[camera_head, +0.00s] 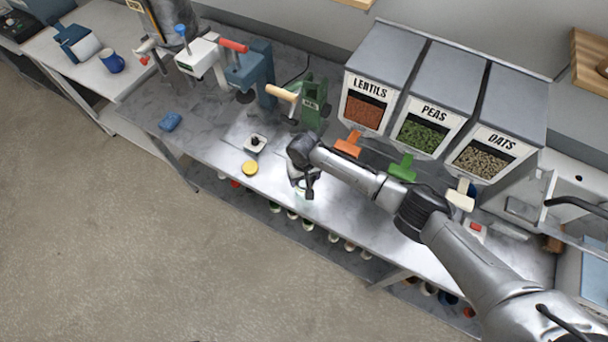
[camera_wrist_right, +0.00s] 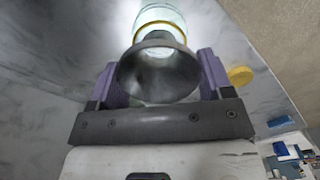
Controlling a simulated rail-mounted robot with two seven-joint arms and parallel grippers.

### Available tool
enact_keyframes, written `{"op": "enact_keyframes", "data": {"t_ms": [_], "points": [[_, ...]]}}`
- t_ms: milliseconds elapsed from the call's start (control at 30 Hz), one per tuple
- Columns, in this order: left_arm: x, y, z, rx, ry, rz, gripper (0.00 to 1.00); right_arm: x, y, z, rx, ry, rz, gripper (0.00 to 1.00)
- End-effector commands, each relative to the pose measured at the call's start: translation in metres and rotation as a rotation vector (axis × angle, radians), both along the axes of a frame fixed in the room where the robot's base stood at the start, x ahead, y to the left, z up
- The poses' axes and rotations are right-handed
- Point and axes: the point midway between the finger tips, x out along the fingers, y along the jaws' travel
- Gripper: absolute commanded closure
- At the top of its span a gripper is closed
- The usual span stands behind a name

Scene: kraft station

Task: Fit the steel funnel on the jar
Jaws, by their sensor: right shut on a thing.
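The grey steel funnel (camera_wrist_right: 158,80) is held between the purple fingers of my right gripper (camera_wrist_right: 161,76) in the right wrist view, its wide mouth facing the camera. My right gripper (camera_head: 305,190) also shows in the head view, low over the front part of the bench. The clear glass jar (camera_wrist_right: 160,14) shows just beyond the funnel in the wrist view and is partly hidden by it. I cannot tell whether the funnel touches the jar. My left gripper is out of view.
A yellow lid (camera_head: 250,168) lies left of my right gripper, near the front bench edge. A small scale-like item (camera_head: 255,144) sits behind it. Presses with red and wooden handles (camera_head: 283,93) stand at the back left. Lentils, peas and oats bins (camera_head: 430,120) stand at the back right.

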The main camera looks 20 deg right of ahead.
Motion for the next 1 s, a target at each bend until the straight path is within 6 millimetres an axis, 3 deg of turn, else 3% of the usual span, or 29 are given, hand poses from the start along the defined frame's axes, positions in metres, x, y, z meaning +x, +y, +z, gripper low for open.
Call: {"op": "enact_keyframes", "data": {"t_ms": [300,333,600,1000], "points": [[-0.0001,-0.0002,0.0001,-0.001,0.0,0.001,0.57,0.0002,0.0002,0.0001,0.001,-0.001,0.0,0.51],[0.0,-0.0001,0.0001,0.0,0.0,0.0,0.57,0.0002,0.0003,0.0001,0.001,-0.001,0.0,0.26],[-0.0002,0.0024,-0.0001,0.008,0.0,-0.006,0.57,0.0002,0.0003,0.0001,0.001,-0.001,0.0,0.0],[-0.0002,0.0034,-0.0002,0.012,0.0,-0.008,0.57,0.0001,0.0002,-0.0001,0.0,0.0,0.0,0.0]]}}
